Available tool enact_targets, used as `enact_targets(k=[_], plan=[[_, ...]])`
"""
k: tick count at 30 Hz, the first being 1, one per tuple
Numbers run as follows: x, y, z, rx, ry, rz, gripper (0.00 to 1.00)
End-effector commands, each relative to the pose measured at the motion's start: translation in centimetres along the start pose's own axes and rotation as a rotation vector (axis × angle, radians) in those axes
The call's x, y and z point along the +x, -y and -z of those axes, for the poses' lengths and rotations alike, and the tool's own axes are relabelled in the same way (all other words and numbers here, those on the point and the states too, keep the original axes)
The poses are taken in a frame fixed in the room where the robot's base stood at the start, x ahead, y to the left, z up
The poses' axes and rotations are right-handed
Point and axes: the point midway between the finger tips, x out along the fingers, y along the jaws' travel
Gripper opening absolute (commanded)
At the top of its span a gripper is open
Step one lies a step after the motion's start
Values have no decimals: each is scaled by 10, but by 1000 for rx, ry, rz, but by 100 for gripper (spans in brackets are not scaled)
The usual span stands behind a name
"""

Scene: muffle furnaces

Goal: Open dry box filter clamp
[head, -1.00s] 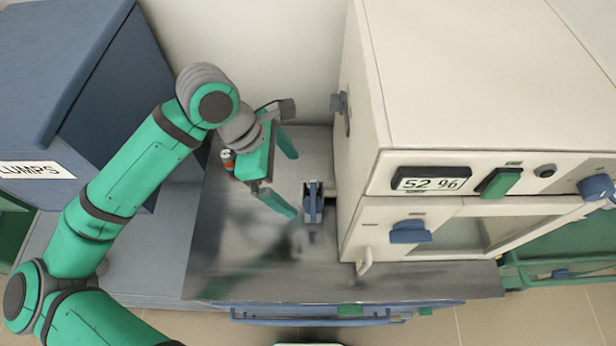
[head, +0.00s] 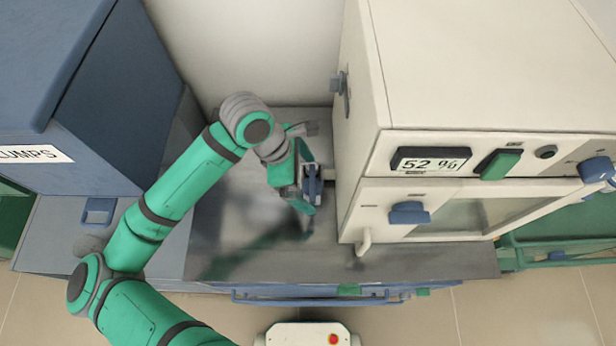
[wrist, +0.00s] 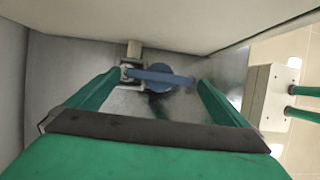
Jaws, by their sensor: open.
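The filter clamp is a blue lever (head: 313,182) on a small grey bracket, beside the left side of the cream dry box (head: 470,70). In the wrist view the blue lever (wrist: 150,75) lies crosswise with a round blue part by it, and its bracket is at the left end. My gripper (head: 302,188) is open at the clamp. In the wrist view my two green fingers (wrist: 160,79) stand apart, one near each end of the lever. I cannot tell whether either finger touches it.
The clamp stands over a grey metal bench top (head: 235,215), clear at the front left. The cream box has a blue knob (head: 409,213), a display and a green switch. A blue cabinet (head: 125,100) stands at the left, and a pale wall is behind.

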Motion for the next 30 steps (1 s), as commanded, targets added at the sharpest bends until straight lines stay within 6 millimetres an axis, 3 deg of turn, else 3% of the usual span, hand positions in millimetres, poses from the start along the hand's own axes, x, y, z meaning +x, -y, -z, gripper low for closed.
enact_targets(k=[5,10,20,30], plan=[[1,0,-2,4,0,2,98],[1,0,-2,6,0,3,59],[0,0,-3,34,0,16,59],[0,-3,-3,222,-1,93,59]])
